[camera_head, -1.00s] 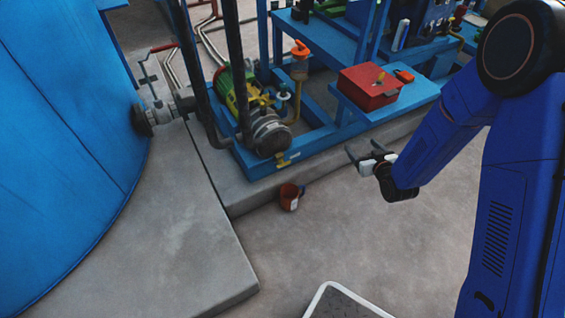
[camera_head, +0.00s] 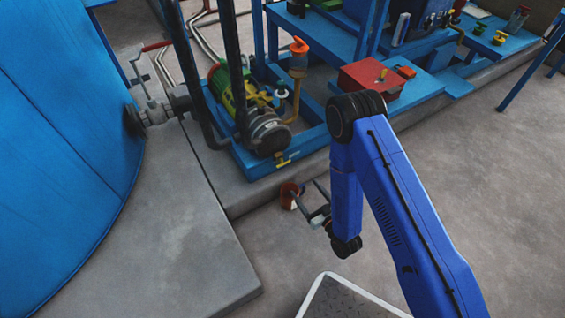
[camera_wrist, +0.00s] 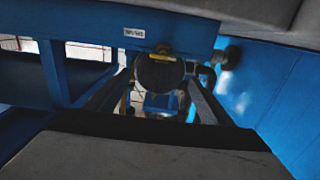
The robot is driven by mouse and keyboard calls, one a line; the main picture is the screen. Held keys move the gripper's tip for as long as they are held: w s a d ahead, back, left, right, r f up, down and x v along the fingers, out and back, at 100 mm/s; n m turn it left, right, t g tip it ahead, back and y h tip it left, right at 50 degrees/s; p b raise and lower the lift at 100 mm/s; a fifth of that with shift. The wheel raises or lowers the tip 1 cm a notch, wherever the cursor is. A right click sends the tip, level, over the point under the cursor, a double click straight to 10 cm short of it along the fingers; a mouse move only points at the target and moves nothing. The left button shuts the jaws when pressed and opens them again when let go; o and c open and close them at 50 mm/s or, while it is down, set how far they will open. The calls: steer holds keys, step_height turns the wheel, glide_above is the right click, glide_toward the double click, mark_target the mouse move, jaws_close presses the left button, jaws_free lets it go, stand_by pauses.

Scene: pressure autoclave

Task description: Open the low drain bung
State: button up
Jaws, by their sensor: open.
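A small yellow T-shaped fitting (camera_head: 283,161), which looks like the low drain bung, sits at the foot of the pump's round grey end (camera_head: 268,135). In the wrist view the yellow fitting (camera_wrist: 161,56) shows just above the dark pump end (camera_wrist: 160,73), between my fingers. My gripper (camera_head: 306,192) is open and empty. It is low over the floor, in front of the skid and to the lower right of the fitting, apart from it. In the wrist view my gripper's fingers (camera_wrist: 158,82) stand wide apart.
A small red-brown cup (camera_head: 289,194) stands on the floor right by my fingertips, partly overlapped by them. The blue skid frame (camera_head: 245,160) sits on a concrete ledge. A blue tank (camera_head: 60,150) is at left, and a red box (camera_head: 370,78) is on the skid.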

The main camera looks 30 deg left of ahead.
mark_target(284, 164)
steer(key=x, duration=1.7)
steer(key=shift+s+a+f, duration=0.1)
steer(key=shift+s+a, duration=0.2)
steer(key=shift+s, duration=0.05)
steer(key=c, duration=1)
steer(key=shift+c, duration=0.2)
